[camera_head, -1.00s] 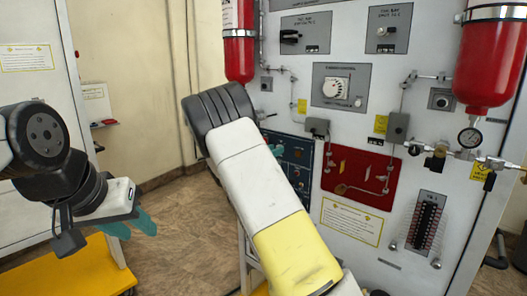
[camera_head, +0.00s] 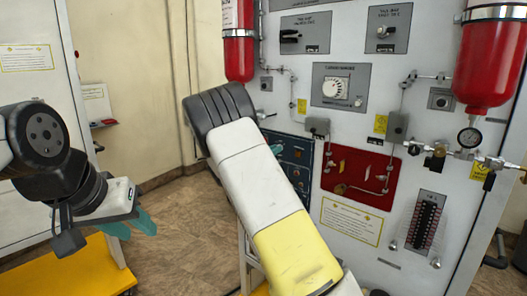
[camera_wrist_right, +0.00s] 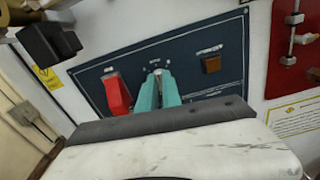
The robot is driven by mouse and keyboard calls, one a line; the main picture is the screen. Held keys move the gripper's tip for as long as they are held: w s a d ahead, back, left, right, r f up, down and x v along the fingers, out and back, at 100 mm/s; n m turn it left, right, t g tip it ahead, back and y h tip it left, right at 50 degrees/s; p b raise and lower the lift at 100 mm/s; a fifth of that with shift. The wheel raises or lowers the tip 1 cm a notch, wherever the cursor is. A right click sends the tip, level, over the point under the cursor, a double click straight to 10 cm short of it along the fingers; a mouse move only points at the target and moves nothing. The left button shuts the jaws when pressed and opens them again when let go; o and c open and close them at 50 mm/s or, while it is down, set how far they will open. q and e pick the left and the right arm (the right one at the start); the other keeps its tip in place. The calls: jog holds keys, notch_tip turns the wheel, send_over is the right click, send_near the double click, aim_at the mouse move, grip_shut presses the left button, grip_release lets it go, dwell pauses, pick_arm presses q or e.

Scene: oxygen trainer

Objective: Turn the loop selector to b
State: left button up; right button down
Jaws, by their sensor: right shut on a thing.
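The dark blue panel (camera_head: 299,170) is partly hidden behind my right arm in the head view. In the right wrist view the blue panel (camera_wrist_right: 188,62) fills the middle. My right gripper (camera_wrist_right: 158,88) has its teal fingers shut on a small knob between them, which I take to be the loop selector. The fingers hide most of it, and the markings around it are too small to read. In the head view only a bit of the right gripper (camera_head: 277,149) shows past the arm. My left gripper (camera_head: 131,226) is open and empty, away from the panel at the left.
On the blue panel, a red switch cover (camera_wrist_right: 117,93) is close left of my right fingers and an amber square switch (camera_wrist_right: 211,64) is to the right. A red panel with pipes (camera_head: 361,180) and red cylinders (camera_head: 487,65) are on the board. Floor is free at left.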

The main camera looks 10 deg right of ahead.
jog(key=shift+m, duration=3.9)
jog(key=c, duration=1.5)
grip_release()
jog(key=shift+s, duration=0.1)
jog(key=v, duration=0.7)
jog(key=shift+s+a+f, duration=0.1)
jog(key=shift+s+a, duration=0.15)
jog(key=shift+a, duration=0.05)
